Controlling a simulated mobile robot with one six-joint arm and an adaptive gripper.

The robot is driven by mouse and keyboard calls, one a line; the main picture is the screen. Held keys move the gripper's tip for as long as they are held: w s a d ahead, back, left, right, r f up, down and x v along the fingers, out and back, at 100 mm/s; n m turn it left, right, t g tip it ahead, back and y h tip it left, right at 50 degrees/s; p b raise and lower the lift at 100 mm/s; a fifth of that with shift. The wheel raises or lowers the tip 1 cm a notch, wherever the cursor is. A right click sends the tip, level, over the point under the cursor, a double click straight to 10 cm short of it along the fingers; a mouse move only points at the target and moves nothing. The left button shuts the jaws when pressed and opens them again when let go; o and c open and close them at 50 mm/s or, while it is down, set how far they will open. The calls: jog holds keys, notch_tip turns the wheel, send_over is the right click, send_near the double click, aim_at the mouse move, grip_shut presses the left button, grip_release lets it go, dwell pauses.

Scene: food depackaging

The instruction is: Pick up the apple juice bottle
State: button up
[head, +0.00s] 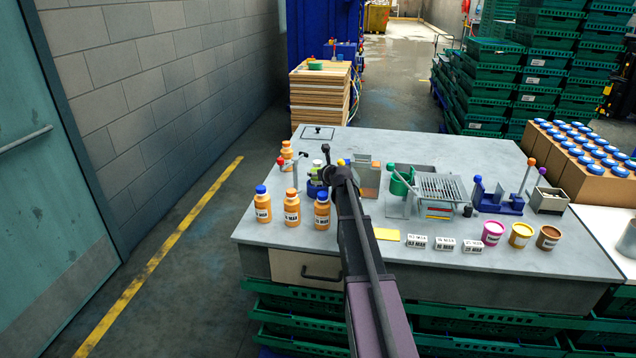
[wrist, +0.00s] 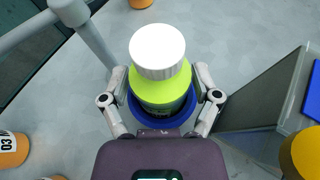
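The apple juice bottle, taken to be the lime-green bottle (wrist: 164,88) with a white ridged cap, stands upright in a blue round holder (wrist: 133,112) in the wrist view. In the head view the bottle (head: 317,168) shows small beside the end of my arm. My gripper (wrist: 162,78) has one finger on each side of the bottle. The fingers look spread, with a narrow gap at each side. The lower part of the bottle is hidden by the holder and my gripper. My gripper (head: 326,174) is partly hidden in the head view.
Three orange bottles (head: 292,208) stand at the table's left front, and another orange bottle (head: 287,156) stands behind. A grey post (wrist: 93,40) rises close to my left finger. A grey box (wrist: 268,105) stands to the right. Pots (head: 521,235) stand at the right front.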

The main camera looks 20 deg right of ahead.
jog(key=c, duration=0.5)
jog(key=shift+o, duration=0.2)
jog(key=shift+r, duration=0.15)
notch_tip(320, 180, up, 10)
jog(key=p, duration=1)
